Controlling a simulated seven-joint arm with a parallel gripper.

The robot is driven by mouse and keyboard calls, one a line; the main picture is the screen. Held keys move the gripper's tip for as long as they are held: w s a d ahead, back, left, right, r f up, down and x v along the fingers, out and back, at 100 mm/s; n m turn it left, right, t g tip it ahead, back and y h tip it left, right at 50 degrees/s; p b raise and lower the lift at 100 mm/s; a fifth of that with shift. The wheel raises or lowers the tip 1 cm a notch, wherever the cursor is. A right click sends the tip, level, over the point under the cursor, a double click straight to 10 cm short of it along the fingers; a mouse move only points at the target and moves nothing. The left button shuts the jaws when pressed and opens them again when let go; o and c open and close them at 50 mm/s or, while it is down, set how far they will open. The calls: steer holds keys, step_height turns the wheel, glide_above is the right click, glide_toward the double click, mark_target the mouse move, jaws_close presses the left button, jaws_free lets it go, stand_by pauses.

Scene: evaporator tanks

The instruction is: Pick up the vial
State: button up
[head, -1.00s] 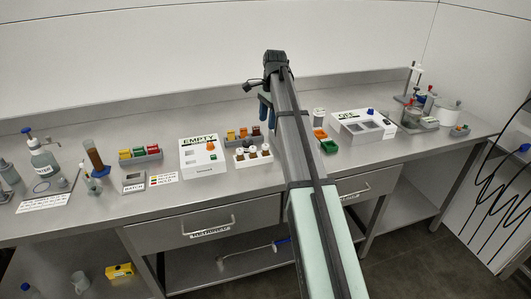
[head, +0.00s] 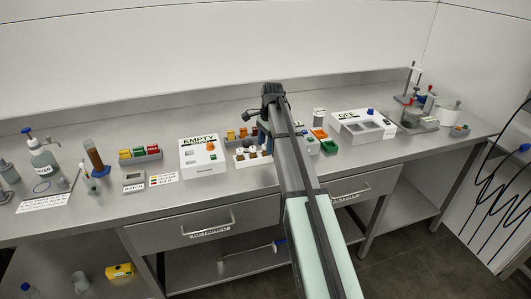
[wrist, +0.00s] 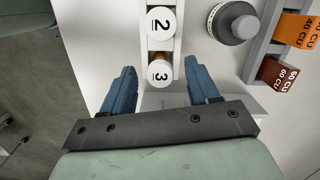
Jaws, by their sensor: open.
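White-capped vials stand in a small white rack (head: 240,163). In the wrist view, the vial marked 2 (wrist: 161,22) and the vial marked 3 (wrist: 160,70) sit in a row along the rack (wrist: 151,48). My gripper (wrist: 159,68) is open and empty. Its two blue fingers are on either side of vial 3, with visible space between each finger and the cap. Whether the fingertips are down at cap height cannot be told. In the head view my gripper (head: 263,136) is over the rack's right part, and my arm hides some of that area.
The white EMPTY box (head: 203,155) stands left of the rack.

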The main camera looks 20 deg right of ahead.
steer(key=shift+a+f, duration=0.1)
steer(key=shift+f, duration=0.55)
jaws_close()
step_height(320, 180, up, 9)
steer(key=shift+r, duration=0.15)
steer(key=w+d+m, duration=0.2)
steer(key=d+m, duration=0.4)
steer(key=d, duration=0.4)
steer(key=shift+d+r+t, duration=0.25)
steer(key=shift+d+t, duration=0.05)
steer(key=shift+d, duration=0.05)
steer(key=shift+w, duration=0.1)
